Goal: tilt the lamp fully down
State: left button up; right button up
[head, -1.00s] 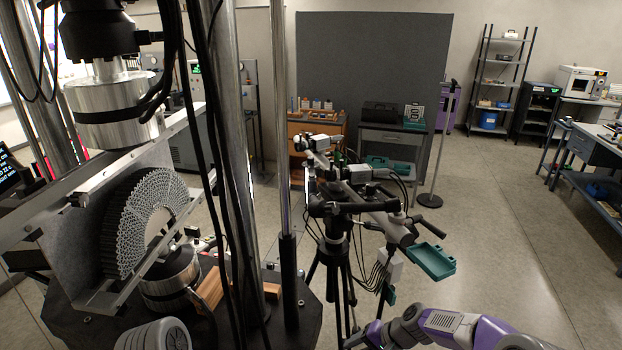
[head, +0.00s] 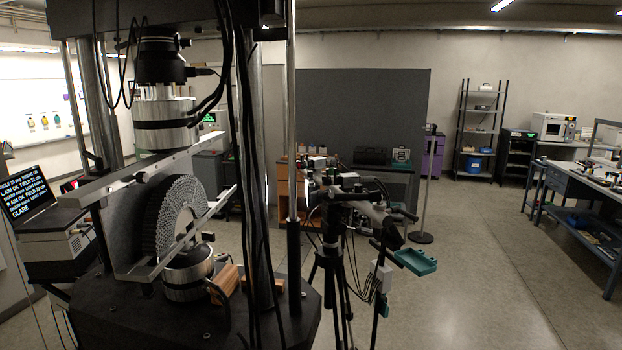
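I cannot clearly pick out the lamp in the head view. A tripod (head: 333,262) stands right of the test frame. It carries a crossbar with camera-like boxes (head: 350,179), and a lamp among them is too small to tell. The grey, fan-shaped lattice specimen (head: 178,218) sits upright in the test frame, between the upper metal cylinder (head: 165,122) and the lower one (head: 188,274). Neither of my grippers shows, so their state and place are hidden.
A screen (head: 32,200) at left shows text including "GLARE". Dark cables and columns cross the test frame's front. A bench (head: 580,186) stands far right. The floor (head: 480,290) between is clear.

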aim_at(310, 188)
jog(key=z, duration=0.65)
jog(key=i, duration=1.25)
jog(key=z, duration=0.45)
